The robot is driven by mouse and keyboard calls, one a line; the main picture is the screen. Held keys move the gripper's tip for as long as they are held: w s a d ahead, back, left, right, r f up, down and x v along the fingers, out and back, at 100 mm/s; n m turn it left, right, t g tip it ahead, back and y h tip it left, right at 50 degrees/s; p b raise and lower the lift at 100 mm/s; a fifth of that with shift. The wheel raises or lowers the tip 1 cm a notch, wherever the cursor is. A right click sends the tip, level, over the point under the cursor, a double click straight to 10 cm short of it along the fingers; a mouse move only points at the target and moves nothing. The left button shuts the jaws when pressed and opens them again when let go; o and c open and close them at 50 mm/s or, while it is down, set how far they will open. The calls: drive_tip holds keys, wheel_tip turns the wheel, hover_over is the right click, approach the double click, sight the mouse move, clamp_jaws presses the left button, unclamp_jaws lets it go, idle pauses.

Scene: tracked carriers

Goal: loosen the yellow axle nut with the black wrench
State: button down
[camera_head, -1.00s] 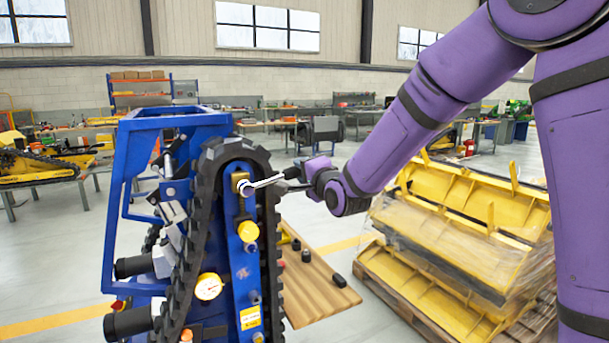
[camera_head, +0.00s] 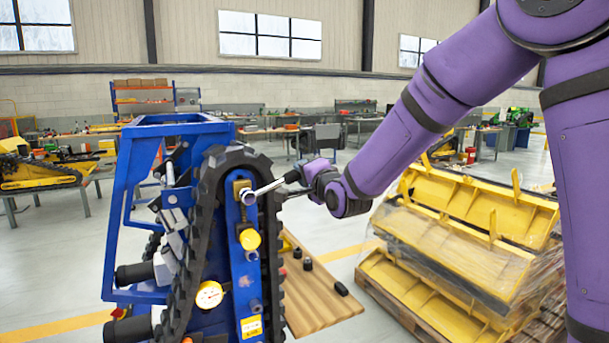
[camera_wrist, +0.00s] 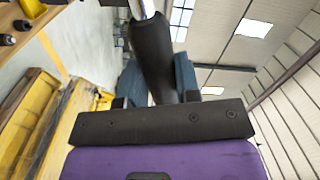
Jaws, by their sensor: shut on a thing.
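The black-handled wrench (camera_head: 272,186) has a silver shank and a ring end. My gripper (camera_head: 309,174) is shut on its black handle, which also fills the upper middle of the wrist view (camera_wrist: 152,60). The ring end lies at a yellow block (camera_head: 240,187) near the top of the blue track frame. The axle nut itself is not clearly seen there; the ring end covers that spot. I cannot tell how fully the ring is seated. The wrench slopes up to the right, from ring end to gripper.
The blue carrier (camera_head: 165,121) with its black rubber track (camera_head: 203,200) stands left of my arm. A yellow round cap (camera_head: 249,239) and a gauge (camera_head: 209,295) sit lower. A wooden board (camera_head: 318,300) holds several black pieces. Stacked yellow parts (camera_head: 450,225) stand at right.

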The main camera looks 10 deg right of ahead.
drive_tip(key=shift+r, duration=0.2)
drive_tip(key=shift+a+r+n, duration=0.25)
drive_tip(key=shift+r+n, duration=0.3)
drive_tip(key=shift+n, duration=0.05)
drive_tip(key=shift+r, duration=0.1)
drive_tip(key=shift+s+a+r+n, duration=0.15)
drive_tip(key=shift+a+r+n, duration=0.2)
drive_tip(key=shift+r+n, duration=0.25)
drive_tip(key=shift+d+f, duration=0.1)
drive_tip(key=shift+f, duration=0.05)
drive_tip(key=shift+f, duration=0.15)
idle(0.4)
